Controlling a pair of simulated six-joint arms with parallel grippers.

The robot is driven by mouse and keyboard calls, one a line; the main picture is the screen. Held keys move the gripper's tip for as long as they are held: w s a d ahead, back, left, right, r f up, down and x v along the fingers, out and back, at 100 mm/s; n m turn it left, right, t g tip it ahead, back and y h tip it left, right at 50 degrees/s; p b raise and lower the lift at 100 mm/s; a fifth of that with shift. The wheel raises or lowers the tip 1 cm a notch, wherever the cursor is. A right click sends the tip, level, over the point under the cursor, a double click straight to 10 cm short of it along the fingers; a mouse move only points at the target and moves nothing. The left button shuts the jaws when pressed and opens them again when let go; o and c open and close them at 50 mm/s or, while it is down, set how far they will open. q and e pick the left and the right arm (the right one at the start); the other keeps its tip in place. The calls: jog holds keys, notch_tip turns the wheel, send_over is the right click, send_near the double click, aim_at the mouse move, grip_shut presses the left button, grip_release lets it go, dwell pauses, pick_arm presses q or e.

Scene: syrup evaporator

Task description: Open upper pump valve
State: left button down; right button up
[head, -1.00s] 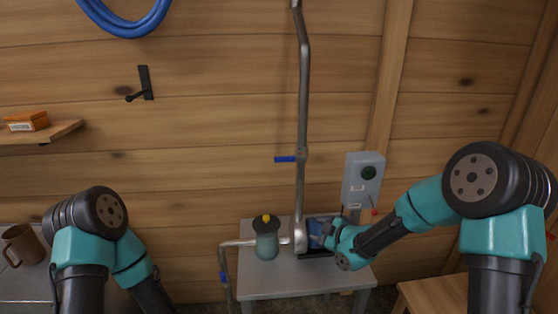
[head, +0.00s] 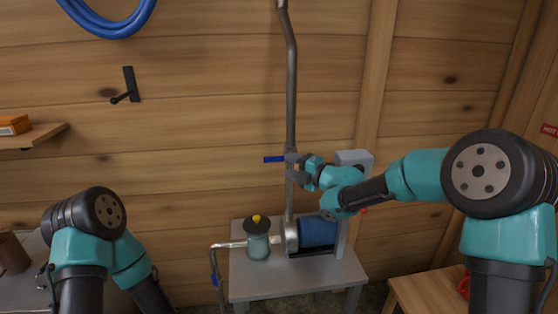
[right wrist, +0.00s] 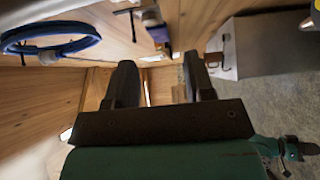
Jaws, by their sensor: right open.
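The upper pump valve has a blue lever handle (head: 274,159) lying level, pointing left from the vertical grey pipe (head: 291,100). My right gripper (head: 292,167) is open, its two fingers one above the other beside the pipe at about valve height. The fingertips overlap the pipe in the head view; I cannot tell whether they touch it. The lever lies just left of the fingertips. In the right wrist view the open gripper (right wrist: 163,78) has only distant wood between its fingers. My left arm is at lower left; its gripper is out of view.
Below is a grey table (head: 290,287) with the blue pump motor (head: 318,231) and a jar-like filter (head: 257,240). A grey control box (head: 354,158) is partly hidden behind my right arm. A blue hose coil (head: 108,30) hangs at upper left.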

aim_at(274, 160)
jog(key=shift+a, duration=0.1)
jog(key=shift+x, duration=3.7)
jog(key=shift+c, duration=0.2)
grip_shut()
